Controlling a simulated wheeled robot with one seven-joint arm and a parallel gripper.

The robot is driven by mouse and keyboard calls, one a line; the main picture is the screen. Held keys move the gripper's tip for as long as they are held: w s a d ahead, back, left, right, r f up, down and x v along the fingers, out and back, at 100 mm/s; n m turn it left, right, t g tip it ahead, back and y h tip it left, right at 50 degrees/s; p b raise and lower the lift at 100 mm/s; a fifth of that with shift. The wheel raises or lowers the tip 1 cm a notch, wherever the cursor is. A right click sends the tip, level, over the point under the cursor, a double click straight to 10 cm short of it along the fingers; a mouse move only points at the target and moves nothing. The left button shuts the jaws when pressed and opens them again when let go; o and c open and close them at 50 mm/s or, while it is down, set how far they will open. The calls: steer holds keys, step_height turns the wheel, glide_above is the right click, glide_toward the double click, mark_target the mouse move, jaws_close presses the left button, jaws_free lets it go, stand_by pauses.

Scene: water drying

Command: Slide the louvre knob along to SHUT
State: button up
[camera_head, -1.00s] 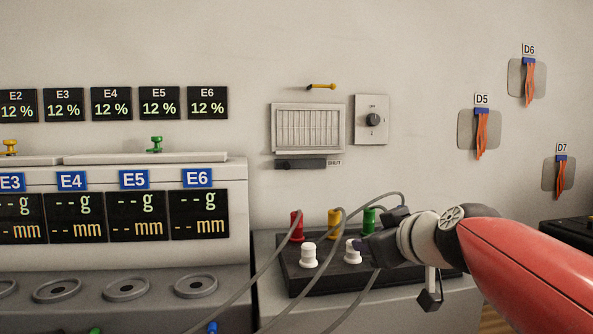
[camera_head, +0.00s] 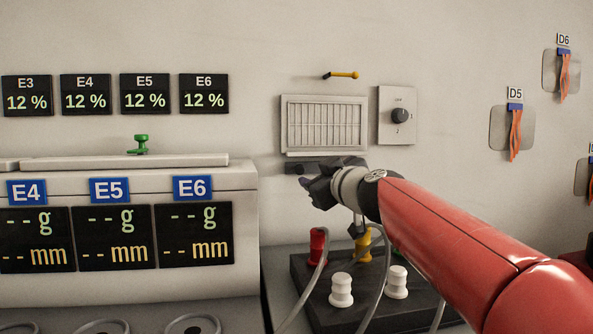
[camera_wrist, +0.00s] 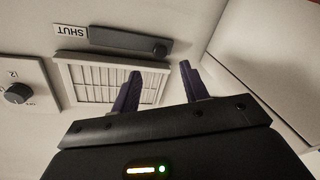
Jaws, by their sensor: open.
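The louvre knob (camera_wrist: 160,50) is a small round dark knob on a dark slide bar (camera_wrist: 125,41), at the end away from the white SHUT label (camera_wrist: 71,31). The bar (camera_head: 303,168) runs under the louvre grille (camera_head: 324,124) in the head view, where my gripper hides its right part and the label. The grille (camera_wrist: 112,82) also shows in the wrist view, which is turned over. My gripper (camera_wrist: 160,69) is open and empty, its two fingers either side of the knob's line but apart from it. In the head view my gripper (camera_head: 308,192) is just below the bar.
A dial plate (camera_head: 397,115) is right of the grille, and a yellow lever (camera_head: 342,75) above it. A black block with red (camera_head: 318,246), yellow and white knobs and cables stands below my arm. The grey machine (camera_head: 130,285) is at left.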

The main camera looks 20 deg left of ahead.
mark_target(301, 170)
steer(key=p+x, duration=0.4)
steer(key=x, duration=0.2)
steer(key=shift+w+a+r, duration=0.15)
steer(key=shift+w+a, duration=0.1)
steer(key=shift+w, duration=0.05)
steer(key=shift+w+a, duration=0.25)
steer(key=shift+w, duration=0.05)
steer(key=shift+c, duration=0.5)
jaws_close()
